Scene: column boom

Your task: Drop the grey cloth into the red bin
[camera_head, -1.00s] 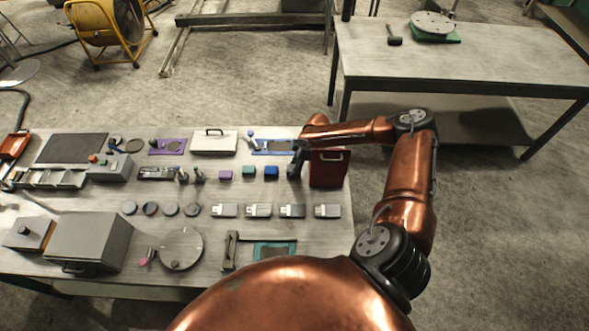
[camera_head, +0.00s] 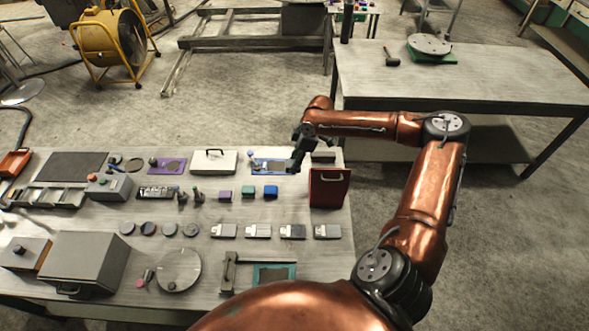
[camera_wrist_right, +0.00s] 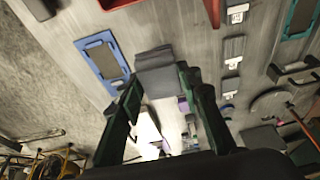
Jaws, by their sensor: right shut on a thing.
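The grey cloth (camera_wrist_right: 156,74) is a folded dark grey piece in the right wrist view, pinched between the fingertips. My right gripper (camera_head: 293,166) is shut on it; the wrist view also shows its two fingers (camera_wrist_right: 160,95). In the head view I cannot make the cloth out clearly against the dark gripper. The red bin (camera_head: 328,190) stands at the table's right end, with a pale handle on its wall. My gripper is to its left and slightly behind, apart from it. Part of the red bin's rim (camera_wrist_right: 215,12) shows in the wrist view. My left gripper is out of view.
A blue frame (camera_head: 258,166) lies left of the gripper, and a dark flat block (camera_head: 322,157) lies behind the bin. Purple, green and blue (camera_head: 270,191) blocks stand in front. A second table (camera_head: 470,75) stands behind, mostly clear.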

